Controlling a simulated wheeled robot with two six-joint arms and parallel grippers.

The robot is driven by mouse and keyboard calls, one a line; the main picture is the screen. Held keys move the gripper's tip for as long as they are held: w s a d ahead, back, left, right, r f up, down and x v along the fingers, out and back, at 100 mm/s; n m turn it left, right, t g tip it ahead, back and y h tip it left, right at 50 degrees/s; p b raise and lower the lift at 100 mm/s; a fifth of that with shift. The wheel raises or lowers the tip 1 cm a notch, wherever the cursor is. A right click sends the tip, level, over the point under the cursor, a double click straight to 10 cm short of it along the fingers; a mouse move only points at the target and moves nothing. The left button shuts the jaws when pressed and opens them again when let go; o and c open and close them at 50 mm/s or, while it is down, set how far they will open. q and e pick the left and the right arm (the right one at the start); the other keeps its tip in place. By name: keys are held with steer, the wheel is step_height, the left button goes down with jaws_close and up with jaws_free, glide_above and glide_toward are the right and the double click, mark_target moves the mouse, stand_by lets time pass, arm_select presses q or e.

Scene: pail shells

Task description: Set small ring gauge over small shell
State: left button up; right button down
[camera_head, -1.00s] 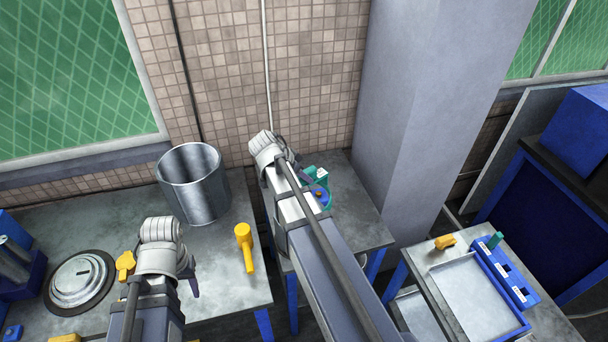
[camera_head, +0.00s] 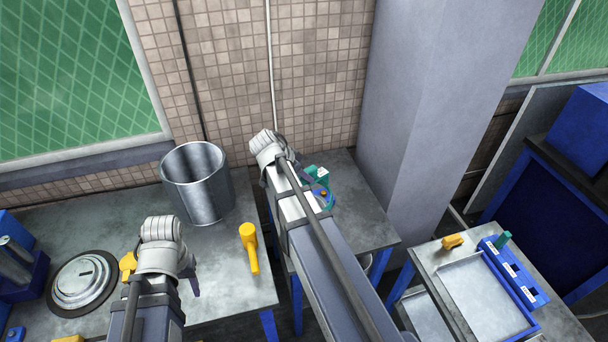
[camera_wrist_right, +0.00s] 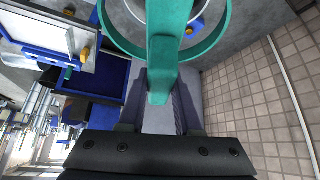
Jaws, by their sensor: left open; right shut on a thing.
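The teal ring gauge (camera_wrist_right: 215,38) is held by its flat handle in my right gripper (camera_wrist_right: 160,88), which is shut on it. In the head view part of the teal gauge (camera_head: 327,203) shows just right of my right arm, over the far end of the middle table. Through the ring in the wrist view, a pale curved rim shows, perhaps the small shell; I cannot tell whether the ring is above or around it. My right fingers are hidden in the head view. My left gripper (camera_head: 192,284) is open and empty over the left table.
A large metal cylinder (camera_head: 198,185), a yellow-handled tool (camera_head: 249,249) and a stepped round disc (camera_head: 83,284) are on the left table. A blue part with a yellow knob (camera_wrist_right: 191,30) lies by the ring. A pillar (camera_head: 430,120) stands right of the middle table. A tray (camera_head: 487,298) lies far right.

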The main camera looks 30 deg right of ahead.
steer(key=shift+f+b, duration=2.4)
steer(key=shift+f, duration=0.25)
steer(key=shift+f+b, duration=0.25)
steer(key=shift+b, duration=0.05)
step_height(320, 180, down, 4)
steer(key=b, duration=0.3)
steer(key=shift+r+b, duration=0.2)
steer(key=shift+b, duration=0.1)
steer(key=shift+s+a+f, duration=0.1)
steer(key=shift+f, duration=0.15)
steer(key=shift+r, duration=0.15)
stand_by(1.3)
steer(key=c, duration=0.5)
jaws_free()
